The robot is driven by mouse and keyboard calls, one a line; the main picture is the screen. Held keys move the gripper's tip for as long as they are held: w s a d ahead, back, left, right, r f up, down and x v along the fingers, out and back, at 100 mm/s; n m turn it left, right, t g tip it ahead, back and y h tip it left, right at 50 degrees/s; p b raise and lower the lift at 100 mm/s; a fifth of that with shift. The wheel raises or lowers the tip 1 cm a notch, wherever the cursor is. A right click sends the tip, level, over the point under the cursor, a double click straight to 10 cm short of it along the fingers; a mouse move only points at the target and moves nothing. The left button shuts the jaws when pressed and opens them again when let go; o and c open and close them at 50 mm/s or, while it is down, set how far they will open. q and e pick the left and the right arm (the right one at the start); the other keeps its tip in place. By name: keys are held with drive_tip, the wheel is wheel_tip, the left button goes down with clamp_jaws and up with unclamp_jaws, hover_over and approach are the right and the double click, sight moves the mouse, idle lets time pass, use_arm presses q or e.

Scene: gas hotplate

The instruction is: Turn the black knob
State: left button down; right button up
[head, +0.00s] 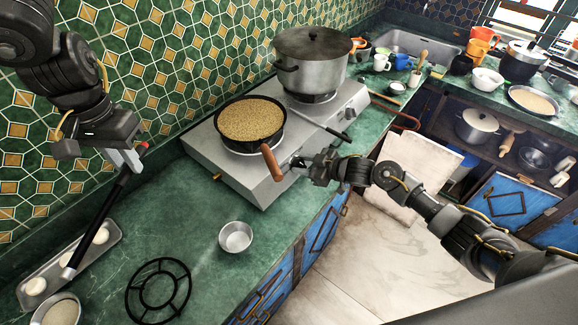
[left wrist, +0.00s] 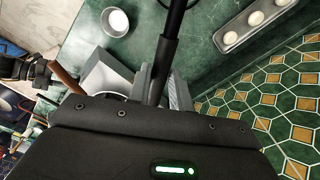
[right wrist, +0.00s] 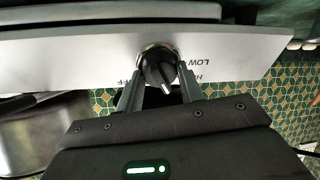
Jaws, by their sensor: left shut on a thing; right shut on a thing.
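The black knob (right wrist: 160,68) sits on the front panel of the silver gas hotplate (head: 262,190), beside printed letters that include "LOW". My right gripper (right wrist: 155,90) is shut on the knob, one finger on each side of it. In the head view my right gripper (head: 308,166) is at the hotplate's front face and mostly hides the knob. The stick also shows in the left wrist view (left wrist: 168,62).
A pan of grains (head: 252,120) stands on the near burner, its wooden handle (head: 271,162) reaching out close to my right gripper. A lidded pot (head: 313,62) stands on the far burner. A metal cup (head: 236,237), a black burner grate (head: 160,290) and a tray (head: 75,258) lie on the green counter.

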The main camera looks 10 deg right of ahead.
use_arm(q)
wheel_tip(320, 180, down, 4)
drive_tip(key=b, duration=0.3)
drive_tip(key=shift+r, duration=0.2)
use_arm(e)
drive_tip(key=n+g, duration=0.1)
drive_tip(key=n, duration=0.6)
drive_tip(key=shift+f, duration=0.1)
drive_tip(key=n+b, duration=0.2)
drive_tip(key=n, duration=0.2)
drive_tip(key=shift+a+g+b, duration=0.1)
drive_tip(key=shift+g+b, duration=0.2)
use_arm(q)
drive_tip(key=shift+f+b, duration=0.6)
drive_tip(key=shift+f, duration=1.2)
use_arm(e)
drive_tip(key=shift+s+n+h, duration=0.1)
drive_tip(key=shift+n+h, duration=0.2)
drive_tip(key=shift+n, duration=0.7)
drive_tip(key=o, duration=1)
use_arm(q)
drive_tip(key=shift+f+b, duration=0.95)
use_arm(e)
drive_tip(key=v, duration=1.2)
drive_tip(key=shift+r, duration=0.25)
